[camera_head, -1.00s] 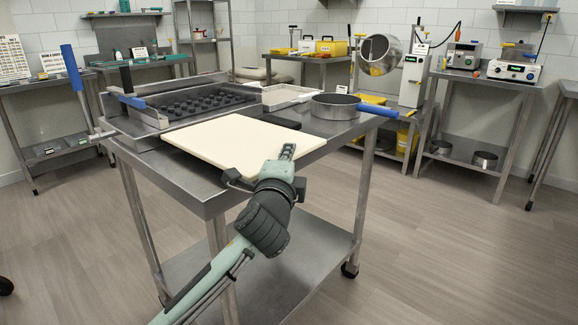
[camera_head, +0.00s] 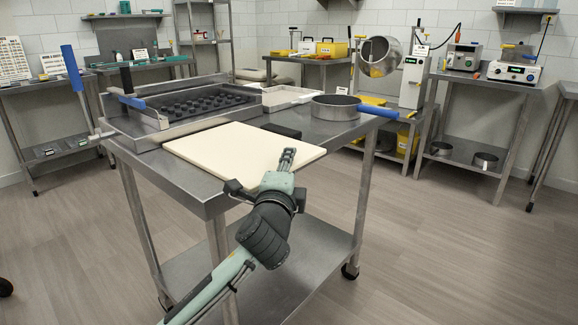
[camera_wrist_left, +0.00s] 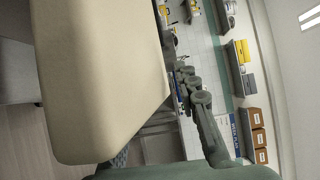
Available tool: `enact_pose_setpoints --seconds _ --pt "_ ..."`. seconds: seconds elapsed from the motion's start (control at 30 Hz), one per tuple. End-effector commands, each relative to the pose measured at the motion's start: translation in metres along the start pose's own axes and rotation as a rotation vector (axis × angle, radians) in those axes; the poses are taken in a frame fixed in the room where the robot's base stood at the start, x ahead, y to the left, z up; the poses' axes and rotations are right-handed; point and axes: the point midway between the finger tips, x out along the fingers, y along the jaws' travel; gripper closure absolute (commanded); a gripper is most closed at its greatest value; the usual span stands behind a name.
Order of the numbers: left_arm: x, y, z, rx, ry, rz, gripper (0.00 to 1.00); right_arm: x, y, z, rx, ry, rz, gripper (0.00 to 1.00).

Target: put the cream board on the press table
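The cream board (camera_head: 235,148) is a flat pale slab over the front part of a steel table (camera_head: 205,188); its near corner is at my left gripper (camera_head: 262,179). One finger lies over the board's near right edge; the other side is partly hidden by the board and wrist. The gripper looks closed on that edge. In the left wrist view the board (camera_wrist_left: 100,75) fills the left side, with a grey-green finger (camera_wrist_left: 200,105) beside its edge. I cannot tell whether the board rests fully on the table. My right gripper is not in view.
A dark mould tray (camera_head: 205,103) in a steel frame, a white tray (camera_head: 290,96), a round sieve (camera_head: 335,107) with a blue handle and a black block (camera_head: 281,131) stand behind the board. Other benches line the walls. The floor between is clear.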

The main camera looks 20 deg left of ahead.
Motion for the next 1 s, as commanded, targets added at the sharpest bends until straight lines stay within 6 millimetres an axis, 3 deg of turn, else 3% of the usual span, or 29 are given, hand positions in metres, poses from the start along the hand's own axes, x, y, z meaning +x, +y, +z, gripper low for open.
enact_pose_setpoints --seconds 0.17,0.4,0.6,0.87,0.93,1.0 --pt "-0.021 0.0 -0.001 0.0 0.003 0.0 0.7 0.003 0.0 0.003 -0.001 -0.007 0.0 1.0" --pt "-0.074 0.001 -0.001 -0.002 0.004 0.001 0.7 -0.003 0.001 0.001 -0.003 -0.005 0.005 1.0" --pt "-0.107 0.0 -0.001 -0.001 0.003 0.0 0.7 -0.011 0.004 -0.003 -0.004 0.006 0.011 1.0" --pt "-0.12 0.0 0.0 -0.001 0.0 0.0 0.7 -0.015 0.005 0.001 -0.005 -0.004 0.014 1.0" --pt "-0.119 0.006 0.001 -0.011 -0.003 0.017 0.7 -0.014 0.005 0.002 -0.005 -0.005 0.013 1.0" --pt "-0.117 0.028 0.005 -0.051 -0.013 0.073 0.7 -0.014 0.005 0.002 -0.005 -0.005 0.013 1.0"
